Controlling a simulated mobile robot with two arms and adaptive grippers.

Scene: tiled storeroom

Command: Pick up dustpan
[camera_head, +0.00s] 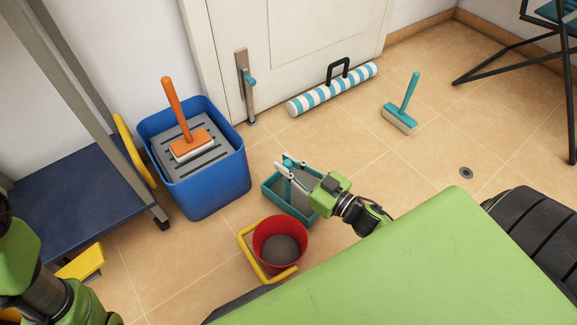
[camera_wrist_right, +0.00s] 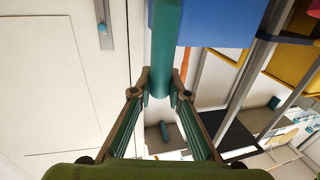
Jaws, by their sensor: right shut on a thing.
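The teal dustpan (camera_head: 283,205) stands on the tiled floor between the blue bin and the red bucket in the head view. Its upright teal handle also shows in the right wrist view (camera_wrist_right: 165,45), running between the fingers. My right gripper (camera_head: 286,172) reaches over the dustpan from the right and is shut on its handle. The fingertips (camera_wrist_right: 164,82) close around the handle in the wrist view. The gripper and forearm hide part of the dustpan. My left arm shows at the lower left of the head view, but its gripper is out of frame.
A blue bin (camera_head: 212,184) holding an orange brush (camera_head: 184,120) stands behind left. A red bucket (camera_head: 279,243) with a yellow handle is just in front. A striped roller (camera_head: 333,90) lies by the door; a teal brush (camera_head: 402,113) stands right. Floor between is clear.

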